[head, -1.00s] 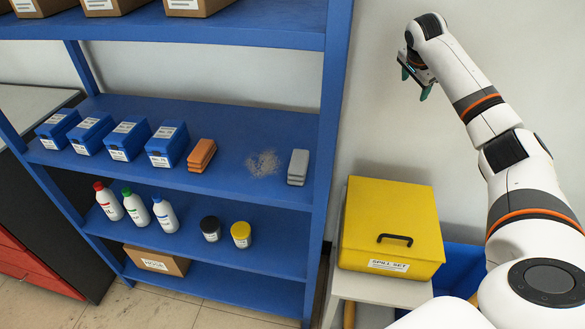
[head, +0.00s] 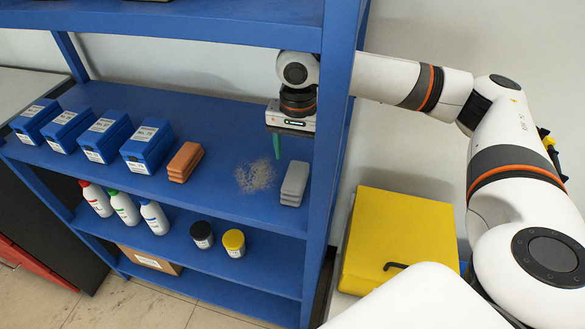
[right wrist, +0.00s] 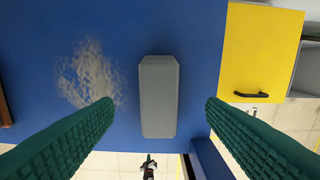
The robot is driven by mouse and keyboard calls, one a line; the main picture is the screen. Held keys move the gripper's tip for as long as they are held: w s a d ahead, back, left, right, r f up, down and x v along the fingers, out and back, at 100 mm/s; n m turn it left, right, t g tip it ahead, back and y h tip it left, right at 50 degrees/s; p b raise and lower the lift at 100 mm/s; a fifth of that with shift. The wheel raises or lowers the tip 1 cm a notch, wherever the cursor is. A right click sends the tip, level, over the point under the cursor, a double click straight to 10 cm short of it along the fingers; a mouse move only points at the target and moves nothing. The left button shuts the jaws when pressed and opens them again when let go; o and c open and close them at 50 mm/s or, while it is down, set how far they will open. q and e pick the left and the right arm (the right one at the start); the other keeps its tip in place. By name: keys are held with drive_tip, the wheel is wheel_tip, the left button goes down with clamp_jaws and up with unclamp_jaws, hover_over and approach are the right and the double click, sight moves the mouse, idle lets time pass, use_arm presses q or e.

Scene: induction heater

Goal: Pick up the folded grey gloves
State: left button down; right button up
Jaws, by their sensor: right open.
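The folded grey gloves (head: 295,184) lie as a small stack on the blue shelf, near its right end. In the right wrist view the grey gloves (right wrist: 158,97) sit between my two green fingers, below them. My right gripper (head: 290,145) is open and empty above the gloves, pointing down; in the right wrist view its fingertips (right wrist: 158,102) stand apart on either side of the gloves, not touching them. My left gripper is not in view.
A dusty patch (head: 256,177) lies left of the gloves. An orange folded stack (head: 185,162) and several blue boxes (head: 147,147) stand further left. The shelf's right upright (head: 335,130) is close to my right gripper. A yellow case (head: 400,235) stands right of the shelf.

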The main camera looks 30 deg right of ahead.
sight(297, 171)
wheel_tip(297, 171, down, 2)
drive_tip(key=shift+s, duration=0.1)
wheel_tip(297, 171, down, 4)
drive_tip(key=shift+f+p, duration=0.25)
drive_tip(key=shift+p, duration=0.2)
drive_tip(key=shift+f, duration=0.1)
drive_tip(key=c, duration=1.1)
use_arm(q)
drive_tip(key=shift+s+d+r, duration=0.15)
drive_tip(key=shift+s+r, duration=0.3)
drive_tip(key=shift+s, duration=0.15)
use_arm(e)
drive_tip(key=shift+o, duration=0.2)
